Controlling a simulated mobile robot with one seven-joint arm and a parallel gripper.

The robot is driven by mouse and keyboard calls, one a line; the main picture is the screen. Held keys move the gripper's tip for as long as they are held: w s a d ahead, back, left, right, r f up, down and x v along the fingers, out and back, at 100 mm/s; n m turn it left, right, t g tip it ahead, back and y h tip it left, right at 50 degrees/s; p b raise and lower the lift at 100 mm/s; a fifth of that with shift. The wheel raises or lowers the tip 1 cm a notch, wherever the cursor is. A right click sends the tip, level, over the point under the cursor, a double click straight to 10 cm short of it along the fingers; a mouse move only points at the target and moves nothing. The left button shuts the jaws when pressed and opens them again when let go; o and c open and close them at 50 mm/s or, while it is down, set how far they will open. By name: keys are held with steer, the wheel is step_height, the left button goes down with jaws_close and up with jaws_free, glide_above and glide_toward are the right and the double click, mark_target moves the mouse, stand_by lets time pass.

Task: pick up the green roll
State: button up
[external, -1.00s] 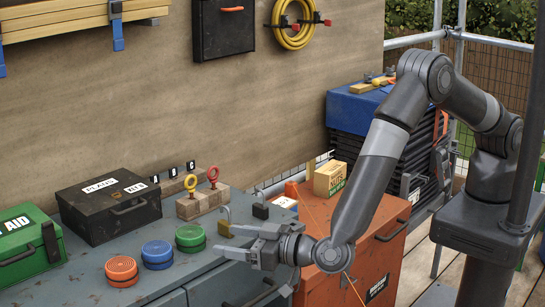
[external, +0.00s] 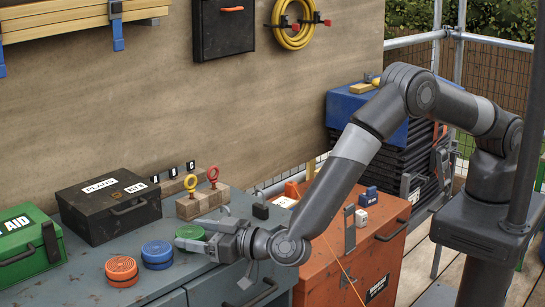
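The green roll (external: 189,235) lies flat on the grey workbench, at the right end of a row of rolls. The blue roll (external: 157,254) and the orange-red roll (external: 122,268) lie to its left. My gripper (external: 193,236) is low over the bench, its two fingers apart. One finger reaches past the far side of the green roll and the other past its near side. The roll is partly hidden by the fingers, and I cannot tell whether they touch it. My wrist is to the right of the roll.
A black case (external: 108,205) and a wooden block with yellow and red ring bolts (external: 203,202) stand behind the rolls. A green first-aid box (external: 28,250) is at the left. A black padlock (external: 260,210) stands near my gripper. An orange cabinet (external: 375,260) is to the right.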

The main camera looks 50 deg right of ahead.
steer(key=c, duration=0.7)
steer(key=shift+c, duration=0.3)
steer(key=shift+r, duration=0.1)
